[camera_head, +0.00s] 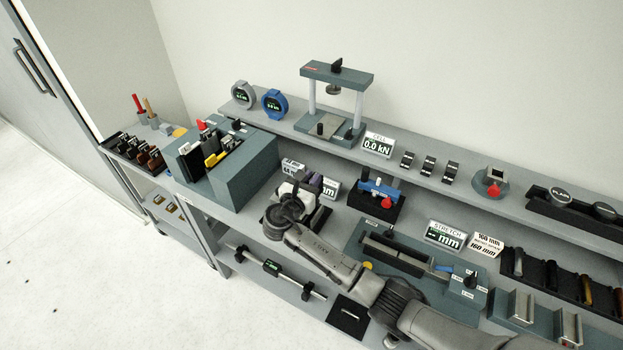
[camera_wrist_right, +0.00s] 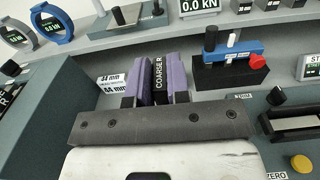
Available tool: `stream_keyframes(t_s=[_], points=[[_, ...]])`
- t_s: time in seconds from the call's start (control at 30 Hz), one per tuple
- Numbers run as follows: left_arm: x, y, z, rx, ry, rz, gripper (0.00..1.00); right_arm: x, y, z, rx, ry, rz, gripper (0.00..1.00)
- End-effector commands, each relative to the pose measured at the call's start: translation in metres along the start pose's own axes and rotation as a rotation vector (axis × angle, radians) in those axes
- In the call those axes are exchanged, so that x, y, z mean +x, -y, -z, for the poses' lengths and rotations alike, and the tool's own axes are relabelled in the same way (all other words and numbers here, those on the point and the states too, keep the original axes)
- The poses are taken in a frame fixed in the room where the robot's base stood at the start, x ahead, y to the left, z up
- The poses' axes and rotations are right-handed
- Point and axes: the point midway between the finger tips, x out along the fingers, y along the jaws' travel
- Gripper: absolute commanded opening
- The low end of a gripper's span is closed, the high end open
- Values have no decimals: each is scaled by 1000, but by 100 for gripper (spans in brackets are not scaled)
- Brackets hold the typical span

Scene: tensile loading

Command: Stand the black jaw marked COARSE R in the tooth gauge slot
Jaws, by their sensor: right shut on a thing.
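My right gripper (camera_head: 306,187) is over the middle of the bench, in front of a small mm display (camera_head: 329,188). In the right wrist view its purple fingers are shut on the black jaw marked COARSE R (camera_wrist_right: 159,76). The jaw stands roughly upright between the fingers, with its white lettering facing the camera. The gripper body hides its lower end, so I cannot tell whether it touches anything below. The tooth gauge slot cannot be made out; a dark base (camera_head: 322,217) shows partly under the gripper. My left gripper is not in view.
A teal block with tools (camera_head: 246,176) stands close left of the gripper. A blue fixture with a red knob (camera_head: 381,191) stands close right on a black pad. A raised shelf (camera_head: 290,128) runs behind, carrying a press frame (camera_head: 338,75). A STRETCH display (camera_head: 445,236) stands farther right.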

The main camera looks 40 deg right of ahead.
Motion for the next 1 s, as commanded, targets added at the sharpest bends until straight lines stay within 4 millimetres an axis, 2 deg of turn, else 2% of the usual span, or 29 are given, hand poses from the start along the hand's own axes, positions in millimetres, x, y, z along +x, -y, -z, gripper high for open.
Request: stream_keyframes(t_s=[0.13,0.2,0.5,1.0], points=[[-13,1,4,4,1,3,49,-1,0,-6,2,3,-1,0],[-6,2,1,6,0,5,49,-1,0,6,1,3,0,0],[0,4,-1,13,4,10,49,-1,0,26,2,4,0,0],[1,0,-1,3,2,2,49,-1,-1,35,3,5,-1,0]])
